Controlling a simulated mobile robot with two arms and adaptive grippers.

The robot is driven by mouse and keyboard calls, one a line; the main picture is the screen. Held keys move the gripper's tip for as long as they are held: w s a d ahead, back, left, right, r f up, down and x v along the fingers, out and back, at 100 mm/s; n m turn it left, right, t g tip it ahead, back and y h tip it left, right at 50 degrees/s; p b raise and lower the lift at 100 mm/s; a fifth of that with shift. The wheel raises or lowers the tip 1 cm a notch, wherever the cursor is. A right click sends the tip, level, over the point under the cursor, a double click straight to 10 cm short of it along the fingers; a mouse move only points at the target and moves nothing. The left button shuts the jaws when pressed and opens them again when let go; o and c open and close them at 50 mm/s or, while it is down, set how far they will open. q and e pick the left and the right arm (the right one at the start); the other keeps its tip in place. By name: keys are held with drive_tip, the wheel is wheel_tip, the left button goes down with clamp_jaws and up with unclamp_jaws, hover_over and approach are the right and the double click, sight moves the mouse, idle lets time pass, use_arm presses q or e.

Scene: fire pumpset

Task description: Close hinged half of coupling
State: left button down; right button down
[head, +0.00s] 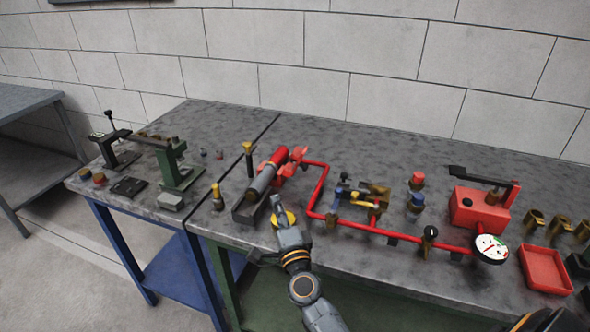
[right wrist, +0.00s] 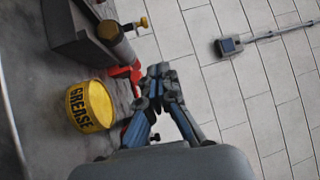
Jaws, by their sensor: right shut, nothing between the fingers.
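A grey cylinder with a red end section (head: 274,160) lies in a grey cradle (head: 243,211) on the bench. Red coupling parts (head: 297,158) sit at its far end, beside the red pipe; I cannot tell how far the hinged half stands open. In the right wrist view, red parts (right wrist: 126,76) show beyond the cylinder, partly hidden by my fingers. My right gripper (head: 276,204) is shut and empty, in front of the cradle. It also shows in the right wrist view (right wrist: 159,70), apart from the cylinder.
A yellow grease tin (head: 291,217) stands close beside my right gripper. The red pipe (head: 352,225) runs right to a gauge (head: 491,248). A red hand pump (head: 478,209) and a red tray (head: 545,269) stand at the right. A green press (head: 178,172) stands at the left.

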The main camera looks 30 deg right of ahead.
sight(298, 163)
drive_tip(key=d+m+g+h, duration=0.1)
drive_tip(key=d+m+h, duration=0.1)
drive_tip(key=m, duration=0.1)
drive_tip(key=w+d+f+m+g+h, duration=0.1)
drive_tip(key=d+m+h, duration=0.1)
drive_tip(key=m, duration=0.1)
drive_tip(key=w+d+m+g+h, duration=0.1)
drive_tip(key=d+m+g+h, duration=0.1)
drive_tip(key=d+m, duration=0.1)
drive_tip(key=shift+d+f+m+h, duration=0.1)
drive_tip(key=shift+f+m+h, duration=0.05)
drive_tip(key=shift+m+h, duration=0.25)
drive_tip(key=shift+w+d, duration=0.15)
drive_tip(key=shift+d, duration=0.1)
use_arm(q)
drive_tip(key=shift+w+a+r, duration=0.1)
drive_tip(key=shift+w+a, duration=0.3)
drive_tip(key=shift+a, duration=0.05)
use_arm(e)
drive_tip(key=x, duration=0.9)
drive_tip(key=shift+w+d+f, duration=0.1)
drive_tip(key=shift+w+d, duration=0.05)
drive_tip(key=shift+d, duration=0.15)
